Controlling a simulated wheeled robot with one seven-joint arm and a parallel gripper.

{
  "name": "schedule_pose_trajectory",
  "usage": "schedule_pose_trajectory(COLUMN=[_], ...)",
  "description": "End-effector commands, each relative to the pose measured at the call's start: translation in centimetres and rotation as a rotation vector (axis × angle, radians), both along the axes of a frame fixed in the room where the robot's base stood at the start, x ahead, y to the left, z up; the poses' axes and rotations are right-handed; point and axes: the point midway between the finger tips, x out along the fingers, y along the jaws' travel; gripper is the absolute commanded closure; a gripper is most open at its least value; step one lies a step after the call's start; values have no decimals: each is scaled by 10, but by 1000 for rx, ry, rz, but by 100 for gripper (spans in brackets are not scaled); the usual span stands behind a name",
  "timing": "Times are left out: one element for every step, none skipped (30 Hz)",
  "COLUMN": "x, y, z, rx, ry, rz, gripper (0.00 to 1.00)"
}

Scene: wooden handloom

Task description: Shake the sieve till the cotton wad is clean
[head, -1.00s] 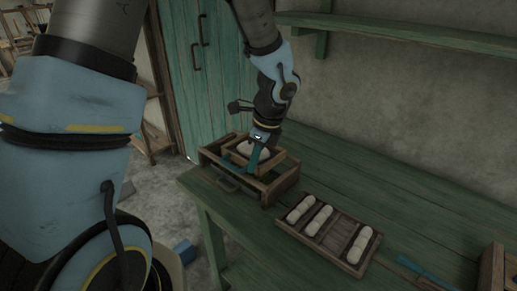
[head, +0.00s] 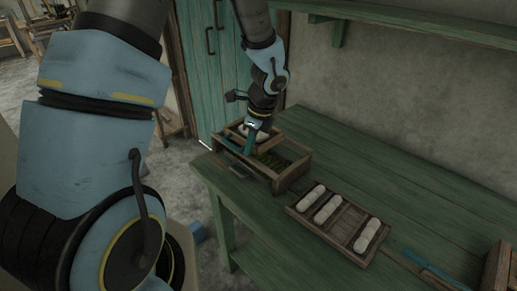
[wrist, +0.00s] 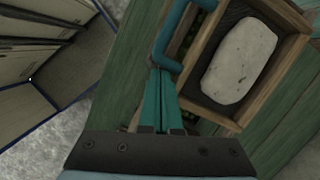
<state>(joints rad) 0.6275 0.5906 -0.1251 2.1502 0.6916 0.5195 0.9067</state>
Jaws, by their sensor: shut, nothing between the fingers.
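The sieve (wrist: 283,72) is a wooden frame with a dark mesh and a teal handle (wrist: 161,42). The pale, lumpy cotton wad (wrist: 240,60) lies on the mesh in the wrist view; its surface looks off-white with faint mottling. In the head view the sieve (head: 266,139) sits over the far left part of a wooden box, partly hidden by my arm. My gripper (wrist: 166,80) is shut and empty, its teal fingertips right at the handle's near end; I cannot tell whether they touch it. It also shows in the head view (head: 248,149).
The open part of the wooden box (head: 291,178) shows dark green bits inside. A compartmented tray (head: 340,227) with pale cotton rolls lies to its right on the green table (head: 400,185). A teal tool and another wooden box (head: 497,268) are at the right edge. A green cabinet stands behind.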

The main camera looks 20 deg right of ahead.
Motion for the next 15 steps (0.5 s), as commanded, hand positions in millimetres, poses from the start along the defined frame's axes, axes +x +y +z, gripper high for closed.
schedule_pose_trajectory(x=[2,2,2,2,2,1,1,1,1,1,1,1,1,1,1], y=[1,1,1,1,1,1,1,1,1,1,1,0,0,0,-1], z=[0,0,0,0,-1,-1,-1,-1,0,0,0,1,1,3,5], rx=[0,0,0,0,0,0,0,0,0,0,0,0,0,0,0], ry=[0,0,0,0,0,0,-1,-1,-1,-1,-1,-1,-1,-1,-1], rz=[0,-1,-1,-1,-1,-1,-1,-1,-1,-1,-1,-1,-1,-1,-1], gripper=[100,100,100,100,100,100,100,100,100,100,100,100,100,100,100])
